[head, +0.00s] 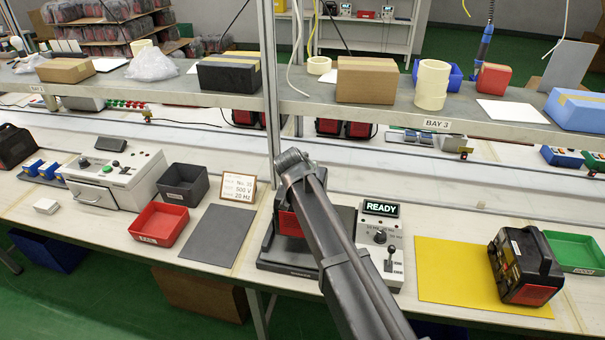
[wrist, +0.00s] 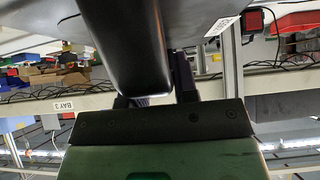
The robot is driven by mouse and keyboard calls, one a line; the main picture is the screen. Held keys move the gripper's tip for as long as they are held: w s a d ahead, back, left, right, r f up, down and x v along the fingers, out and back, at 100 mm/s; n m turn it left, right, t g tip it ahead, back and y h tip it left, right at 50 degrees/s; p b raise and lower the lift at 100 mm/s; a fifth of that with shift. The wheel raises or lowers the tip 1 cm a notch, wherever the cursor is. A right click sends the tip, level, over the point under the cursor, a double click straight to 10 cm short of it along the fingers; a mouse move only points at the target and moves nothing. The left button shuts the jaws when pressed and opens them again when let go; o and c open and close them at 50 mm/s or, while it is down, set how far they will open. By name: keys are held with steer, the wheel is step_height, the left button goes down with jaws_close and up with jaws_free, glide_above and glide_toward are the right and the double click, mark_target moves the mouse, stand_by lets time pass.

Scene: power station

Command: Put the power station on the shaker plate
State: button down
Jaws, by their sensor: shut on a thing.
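In the head view, my arm hides most of a dark power station with a red panel (head: 287,223). It is at the black shaker plate (head: 285,268), left of the control box (head: 381,240) whose display reads READY. I cannot tell whether it rests on the plate or hangs just above it. In the wrist view, my gripper (wrist: 156,98) is shut on a black bar of the power station (wrist: 125,45), likely its handle. My fingertips are hidden in the head view.
Another black and red power station (head: 525,265) stands on a yellow mat (head: 450,268) at the right, beside a green tray (head: 575,252). A grey mat (head: 218,235), red tray (head: 160,224) and card sign (head: 238,188) are left. A loaded shelf (head: 210,97) spans behind.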

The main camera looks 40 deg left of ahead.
steer(key=shift+f+b, duration=2.3)
steer(key=shift+f, duration=0.3)
steer(key=shift+f+b, duration=0.5)
steer(key=c, duration=0.8)
jaws_free()
steer(key=shift+s+d, duration=0.1)
